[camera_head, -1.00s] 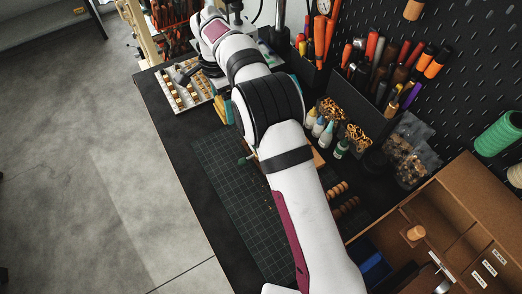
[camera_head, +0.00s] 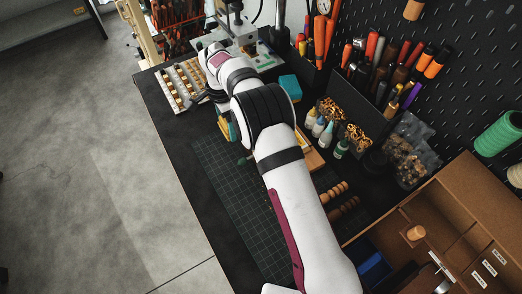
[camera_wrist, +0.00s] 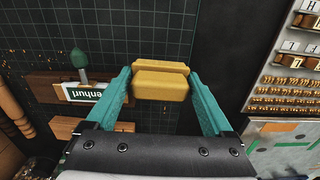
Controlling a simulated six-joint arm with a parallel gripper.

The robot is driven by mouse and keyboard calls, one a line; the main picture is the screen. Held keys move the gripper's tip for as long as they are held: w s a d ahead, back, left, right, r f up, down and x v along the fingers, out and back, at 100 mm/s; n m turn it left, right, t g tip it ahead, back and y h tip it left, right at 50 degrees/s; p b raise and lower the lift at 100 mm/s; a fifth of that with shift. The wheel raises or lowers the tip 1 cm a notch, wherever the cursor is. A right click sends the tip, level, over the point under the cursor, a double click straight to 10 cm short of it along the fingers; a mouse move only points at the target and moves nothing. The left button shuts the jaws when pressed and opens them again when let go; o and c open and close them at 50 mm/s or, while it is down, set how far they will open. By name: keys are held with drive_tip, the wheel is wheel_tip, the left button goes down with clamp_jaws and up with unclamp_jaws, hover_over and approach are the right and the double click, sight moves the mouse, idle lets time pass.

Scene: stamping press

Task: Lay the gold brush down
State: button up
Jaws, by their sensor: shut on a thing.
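The gold brush (camera_wrist: 160,85) is a yellow block between the two teal fingers of my gripper (camera_wrist: 160,78) in the wrist view. The fingers close on its two ends. It appears over the right part of the dark green cutting mat (camera_wrist: 140,20); whether it touches the mat cannot be told. In the head view, my gripper (camera_head: 228,127) shows only partly beside my arm, near the mat's far end (camera_head: 212,160), with a bit of yellow visible. My arm hides the rest.
A tray of stamps (camera_head: 172,92) lies beyond my gripper. In the wrist view, a labelled wooden block (camera_wrist: 50,87) and a green-knobbed tool (camera_wrist: 80,60) are at left. A blue block (camera_head: 290,86) and small bottles (camera_head: 318,127) stand right of my arm. The near mat is clear.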

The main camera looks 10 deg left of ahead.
drive_tip(key=shift+f, duration=1.65)
drive_tip(key=o, duration=1.2)
wheel_tip(320, 180, up, 16)
drive_tip(key=shift+f, duration=0.1)
